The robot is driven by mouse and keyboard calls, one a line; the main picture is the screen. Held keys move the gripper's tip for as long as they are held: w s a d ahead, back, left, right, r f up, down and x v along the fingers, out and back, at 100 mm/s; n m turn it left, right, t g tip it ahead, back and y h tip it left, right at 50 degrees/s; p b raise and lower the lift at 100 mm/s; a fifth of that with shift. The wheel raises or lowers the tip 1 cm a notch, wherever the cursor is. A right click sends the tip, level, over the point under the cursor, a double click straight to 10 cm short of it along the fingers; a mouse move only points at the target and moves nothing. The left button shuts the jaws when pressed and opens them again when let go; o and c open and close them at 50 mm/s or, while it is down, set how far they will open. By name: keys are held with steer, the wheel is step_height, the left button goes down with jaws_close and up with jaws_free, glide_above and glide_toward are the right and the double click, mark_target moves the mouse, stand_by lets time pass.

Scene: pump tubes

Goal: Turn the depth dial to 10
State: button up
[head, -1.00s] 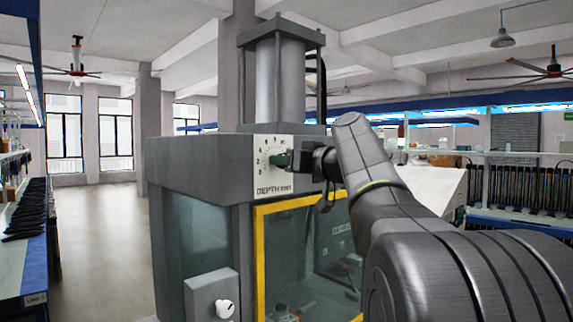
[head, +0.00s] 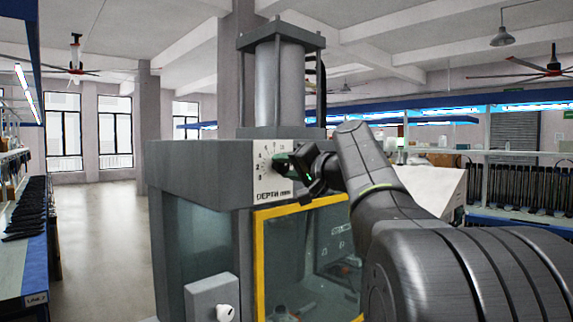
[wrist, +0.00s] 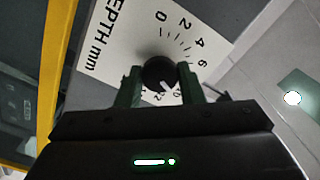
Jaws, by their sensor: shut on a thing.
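The depth dial is a round black knob (wrist: 158,75) with a white pointer mark, on a white plate (wrist: 118,35) lettered "DEPTH mm". In the wrist view my gripper (wrist: 159,82) is shut on the knob, one green finger on each side. The pointer faces the lower right, towards a partly hidden number that looks like 10. The marks 0, 2, 4 and 6 are clear; the numbers near the gripper body are partly covered. In the head view my gripper (head: 287,162) is at the plate and hides the knob.
The plate is on the grey press housing (head: 200,172), below a cylinder (head: 279,85). A yellow-framed clear door (head: 258,260) lies just under the dial. A grey box with a white knob (head: 224,312) stands lower left. The floor at left is open.

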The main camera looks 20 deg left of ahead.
steer(key=shift+f+m, duration=0.1)
steer(key=shift+m, duration=0.6)
steer(key=o, duration=1)
steer(key=b+v, duration=0.3)
steer(key=v, duration=1.1)
steer(key=shift+w+a, duration=0.1)
steer(key=shift+a, duration=0.1)
steer(key=p+x, duration=0.3)
steer(key=x, duration=1)
steer(key=shift+w+a, duration=0.15)
steer(key=shift+a, duration=0.1)
